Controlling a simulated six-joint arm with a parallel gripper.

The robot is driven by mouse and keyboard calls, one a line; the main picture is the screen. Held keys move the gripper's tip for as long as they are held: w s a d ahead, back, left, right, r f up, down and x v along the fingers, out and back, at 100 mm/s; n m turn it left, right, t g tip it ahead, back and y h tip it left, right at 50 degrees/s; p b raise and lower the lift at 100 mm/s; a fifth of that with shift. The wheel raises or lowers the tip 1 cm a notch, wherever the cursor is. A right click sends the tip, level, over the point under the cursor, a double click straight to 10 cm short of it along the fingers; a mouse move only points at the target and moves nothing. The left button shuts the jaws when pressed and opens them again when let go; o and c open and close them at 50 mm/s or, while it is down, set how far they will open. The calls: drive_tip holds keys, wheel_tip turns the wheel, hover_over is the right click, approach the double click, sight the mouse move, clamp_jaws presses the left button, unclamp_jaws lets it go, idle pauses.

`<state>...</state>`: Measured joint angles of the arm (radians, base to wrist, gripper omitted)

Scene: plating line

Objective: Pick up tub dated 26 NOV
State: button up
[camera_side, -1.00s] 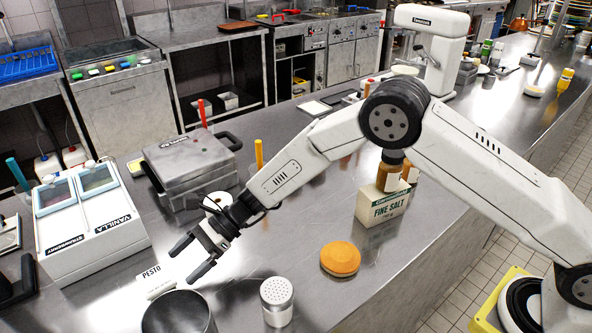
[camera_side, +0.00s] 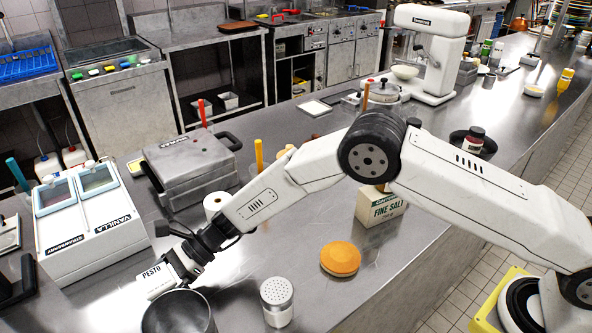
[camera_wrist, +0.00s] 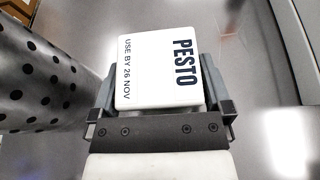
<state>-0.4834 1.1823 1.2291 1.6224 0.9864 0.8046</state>
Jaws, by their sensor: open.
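The tub (camera_wrist: 150,72) is white, with a lid that reads PESTO and USE BY 26 NOV in the wrist view. It also shows in the side view (camera_side: 153,281), standing on the steel counter beside a metal pot. My gripper (camera_wrist: 158,98) is open, with one finger on each side of the tub. In the side view my gripper (camera_side: 170,270) is low at the tub. Whether the fingers touch the tub's sides cannot be told.
The round metal pot (camera_side: 178,314) stands close in front of the tub. A perforated shaker (camera_side: 276,300) and an orange-topped sponge (camera_side: 340,259) are to the right. A white two-lidded dispenser (camera_side: 90,222) is to the left, and a press grill (camera_side: 190,168) is behind.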

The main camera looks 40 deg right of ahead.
sight(156, 279)
drive_tip(key=shift+a+f, duration=0.1)
drive_tip(key=shift+a, duration=0.1)
drive_tip(key=shift+c, duration=0.2)
drive_tip(key=c, duration=1.1)
drive_tip(key=shift+r, duration=5.1)
